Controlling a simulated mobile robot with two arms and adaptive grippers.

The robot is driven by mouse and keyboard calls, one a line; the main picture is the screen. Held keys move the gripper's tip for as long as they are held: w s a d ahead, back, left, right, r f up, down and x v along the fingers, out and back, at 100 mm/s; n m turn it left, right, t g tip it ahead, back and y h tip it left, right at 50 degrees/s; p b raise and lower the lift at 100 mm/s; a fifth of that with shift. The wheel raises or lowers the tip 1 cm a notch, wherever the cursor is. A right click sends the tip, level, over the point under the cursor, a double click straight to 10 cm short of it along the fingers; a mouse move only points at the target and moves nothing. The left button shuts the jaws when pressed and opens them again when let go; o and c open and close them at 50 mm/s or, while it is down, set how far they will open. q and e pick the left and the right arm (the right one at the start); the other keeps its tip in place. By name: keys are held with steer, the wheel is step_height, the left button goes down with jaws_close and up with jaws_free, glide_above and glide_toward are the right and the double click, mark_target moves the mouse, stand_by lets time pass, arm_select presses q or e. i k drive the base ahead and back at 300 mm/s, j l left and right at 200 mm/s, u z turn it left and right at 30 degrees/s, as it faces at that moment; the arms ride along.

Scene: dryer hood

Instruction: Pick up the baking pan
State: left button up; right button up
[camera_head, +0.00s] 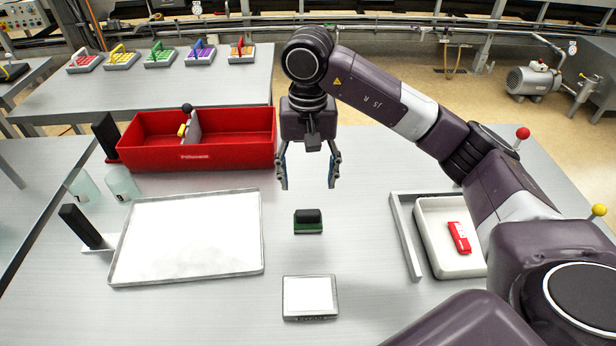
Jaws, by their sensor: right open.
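The baking pan (190,275) is a flat, shallow metal tray with a pale, whitish inside. It lies flat on the left part of the steel table. My right gripper (308,184) hangs above the table, fingers pointing down, open and empty. It is to the right of the pan's far right corner and apart from it. My left gripper is not in view.
A red bin (225,157) stands behind the pan. A green brush-like block (308,228) and a grey tablet-like device (310,297) lie right of the pan. A white tray (434,262) holds a red packet (459,237). Small clear cups (122,184) stand left.

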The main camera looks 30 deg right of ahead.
mark_target(213, 235)
steer(key=k+j, duration=0.5)
steer(key=k, duration=0.2)
steer(key=k+j, duration=0.5)
steer(key=k, duration=0.15)
